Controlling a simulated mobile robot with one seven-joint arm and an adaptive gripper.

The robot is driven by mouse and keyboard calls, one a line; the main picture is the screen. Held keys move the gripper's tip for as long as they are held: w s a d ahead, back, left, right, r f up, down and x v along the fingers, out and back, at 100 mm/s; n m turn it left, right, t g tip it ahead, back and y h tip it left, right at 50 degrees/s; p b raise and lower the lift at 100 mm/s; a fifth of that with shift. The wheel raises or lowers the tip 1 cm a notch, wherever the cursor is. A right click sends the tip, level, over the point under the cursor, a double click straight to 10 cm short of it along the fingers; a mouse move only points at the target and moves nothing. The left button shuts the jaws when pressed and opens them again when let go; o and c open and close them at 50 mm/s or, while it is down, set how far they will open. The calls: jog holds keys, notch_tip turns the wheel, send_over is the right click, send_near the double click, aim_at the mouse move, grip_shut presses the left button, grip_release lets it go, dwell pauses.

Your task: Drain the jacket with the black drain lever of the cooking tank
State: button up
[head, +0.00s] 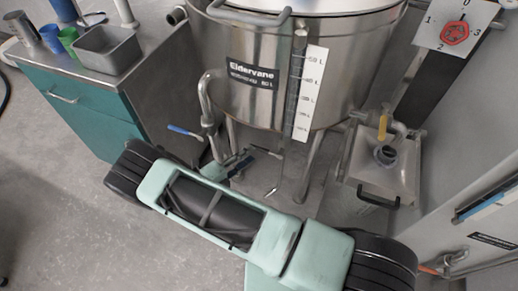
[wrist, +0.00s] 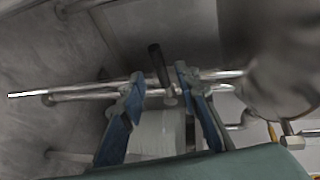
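The steel cooking tank (head: 262,95) stands on legs at the top middle of the head view. In the wrist view the black drain lever (wrist: 158,64) sticks up from a fitting on a horizontal steel pipe (wrist: 90,88). My gripper (wrist: 160,77) is open, with one blue finger on each side of the lever. The lever appears between the fingertips with gaps on both sides; I cannot tell whether it is at their depth. In the head view my gripper (head: 239,163) is low under the tank's front, and the lever is hard to make out there.
A blue-handled valve (head: 185,131) sits on the tank's left pipe. A steel box (head: 362,165) with a yellow-handled valve (head: 382,127) stands at right. A teal cabinet (head: 75,110) is at left. Tank legs stand close around my gripper. The floor at lower left is clear.

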aim_at(259, 149)
jog(key=x, duration=0.6)
jog(key=shift+b, duration=0.3)
jog(key=shift+c, duration=0.4)
grip_shut()
